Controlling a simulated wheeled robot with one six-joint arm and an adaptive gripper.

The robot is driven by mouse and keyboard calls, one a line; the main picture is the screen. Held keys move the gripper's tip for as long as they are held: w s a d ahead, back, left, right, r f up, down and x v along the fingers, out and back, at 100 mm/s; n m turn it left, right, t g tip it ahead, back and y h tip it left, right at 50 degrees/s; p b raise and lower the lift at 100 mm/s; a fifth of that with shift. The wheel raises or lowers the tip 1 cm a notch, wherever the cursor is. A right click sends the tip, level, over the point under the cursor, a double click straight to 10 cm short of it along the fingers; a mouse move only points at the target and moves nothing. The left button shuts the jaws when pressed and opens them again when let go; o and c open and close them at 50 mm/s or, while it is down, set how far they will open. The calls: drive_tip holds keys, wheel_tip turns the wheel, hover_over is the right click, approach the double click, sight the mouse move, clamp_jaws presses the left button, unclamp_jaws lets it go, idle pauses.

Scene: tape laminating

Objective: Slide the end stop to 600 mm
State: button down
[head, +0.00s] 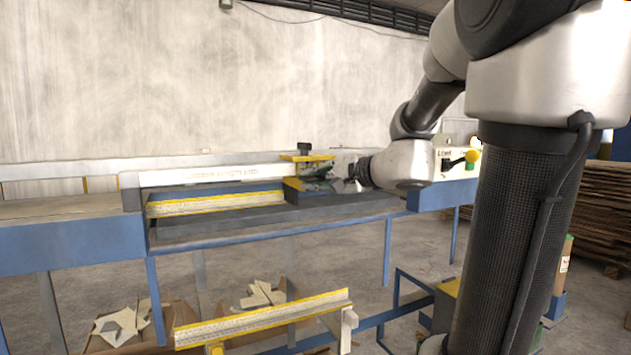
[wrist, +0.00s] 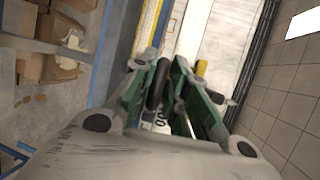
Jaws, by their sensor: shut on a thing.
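The end stop (head: 306,158) has a yellow top plate with a black knob and sits on the long rail of the bench, right of the middle in the head view. My gripper (head: 325,172) reaches it from the right and is shut on it. In the wrist view the green-linked fingers of my gripper (wrist: 178,78) close around the stop, which is mostly hidden between them. The yellow-edged scale (head: 215,203) runs along the bench left of the stop; it also shows in the wrist view (wrist: 149,25). The scale's numbers are too small to read.
A pale lettered beam (head: 200,177) runs along the rail left of the stop. A machine panel with a yellow knob (head: 473,156) stands to the right. A second yellow-edged piece (head: 260,318) lies lower in front. Boxes of wood offcuts (head: 125,325) stand below.

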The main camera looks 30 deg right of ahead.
drive_tip(key=d, duration=2.5)
drive_tip(key=shift+s+f, duration=0.2)
drive_tip(key=shift+f, duration=0.2)
drive_tip(key=c, duration=1.5)
unclamp_jaws()
drive_tip(key=shift+r, duration=0.15)
drive_tip(key=v, duration=1.2)
drive_tip(key=shift+d, duration=0.1)
